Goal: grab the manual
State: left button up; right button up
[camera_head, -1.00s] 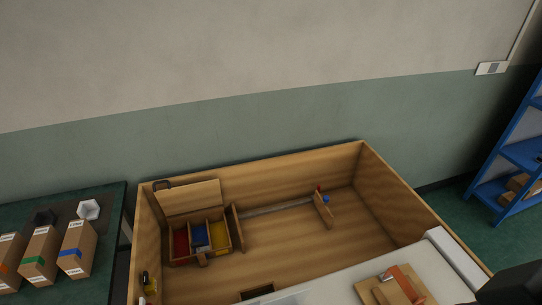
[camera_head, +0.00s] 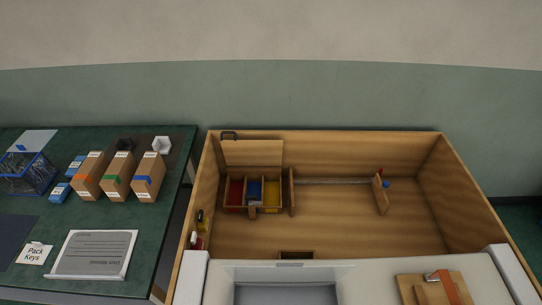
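The manual (camera_head: 93,253) is a light grey sheet or booklet with printed lines and a heading that seems to read "User Manual". Neither of my grippers shows in this view, and nothing touches the manual.
A "Pack Keys" card (camera_head: 35,254) lies left of the manual. Cardboard boxes (camera_head: 117,177), small blue boxes (camera_head: 60,192) and a blue wire basket (camera_head: 27,175) stand behind. A large wooden crate (camera_head: 330,146) with a divided box (camera_head: 253,192) stands at the right.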

aim_at(96, 254)
jog(key=u, duration=0.5)
jog(key=k+j+u, duration=0.1)
jog(key=u, duration=0.4)
jog(key=j+u, duration=0.1)
jog(key=u, duration=0.4)
jog(key=k+j, duration=0.05)
